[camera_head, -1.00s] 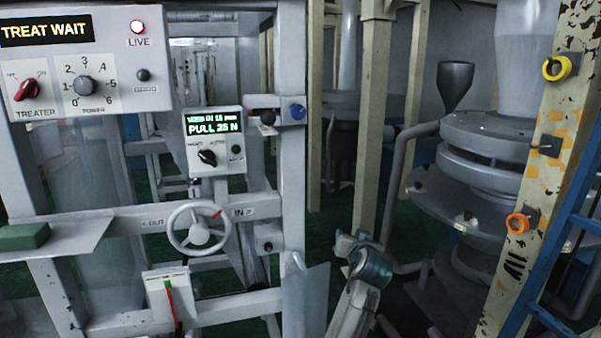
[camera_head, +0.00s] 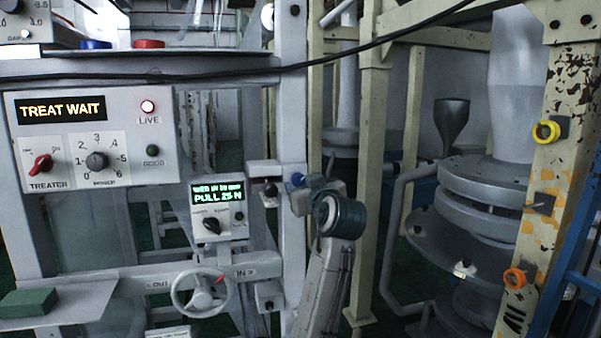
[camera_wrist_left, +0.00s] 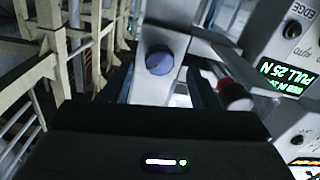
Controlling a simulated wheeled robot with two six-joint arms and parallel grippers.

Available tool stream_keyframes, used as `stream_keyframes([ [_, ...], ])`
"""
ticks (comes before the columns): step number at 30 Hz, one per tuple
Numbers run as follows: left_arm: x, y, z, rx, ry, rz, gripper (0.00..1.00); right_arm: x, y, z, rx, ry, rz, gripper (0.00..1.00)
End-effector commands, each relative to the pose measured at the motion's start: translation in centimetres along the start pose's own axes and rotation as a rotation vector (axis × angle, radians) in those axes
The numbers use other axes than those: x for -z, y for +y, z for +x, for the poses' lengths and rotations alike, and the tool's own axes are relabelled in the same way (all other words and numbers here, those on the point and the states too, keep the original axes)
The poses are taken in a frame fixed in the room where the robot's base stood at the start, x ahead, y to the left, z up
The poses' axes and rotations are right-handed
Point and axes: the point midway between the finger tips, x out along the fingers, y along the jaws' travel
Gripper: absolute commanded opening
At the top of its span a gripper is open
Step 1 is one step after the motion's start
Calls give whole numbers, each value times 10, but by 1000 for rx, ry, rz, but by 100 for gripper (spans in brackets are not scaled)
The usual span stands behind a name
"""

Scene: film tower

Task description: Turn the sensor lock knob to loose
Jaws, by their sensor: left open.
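A blue knob (camera_head: 297,179), seemingly the sensor lock knob, sits on the grey upright, right of the small PULL 25 N display box (camera_head: 218,209). In the left wrist view the blue knob (camera_wrist_left: 159,62) shows round and unobstructed on its grey plate; I cannot read a loose or locked mark. My left gripper (camera_wrist_left: 160,88) is open and empty, its dark fingers to either side below the knob in that view, apparently not touching it. In the head view my left wrist stands just right of the knob, and the fingertips are hard to make out. My right gripper is not in view.
A dark red round knob (camera_head: 270,188) on a bracket is close to the blue knob's left. A handwheel (camera_head: 203,292) is lower left, and the treater panel (camera_head: 95,138) is left. A black cable (camera_head: 160,77) crosses above. A cream post (camera_head: 372,170) stands right of my arm.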

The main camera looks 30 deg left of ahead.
Motion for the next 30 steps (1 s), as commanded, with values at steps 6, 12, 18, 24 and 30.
stream_keyframes([
  [6,2,0,28,1,0,2,54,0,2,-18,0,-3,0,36],
  [12,0,0,34,-1,0,0,54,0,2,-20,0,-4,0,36],
  [18,-1,0,34,-1,0,0,52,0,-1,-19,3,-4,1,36],
  [24,0,0,34,-1,0,0,13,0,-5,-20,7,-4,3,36],
  [30,-1,0,34,-1,0,-7,9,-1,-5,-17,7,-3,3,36],
])
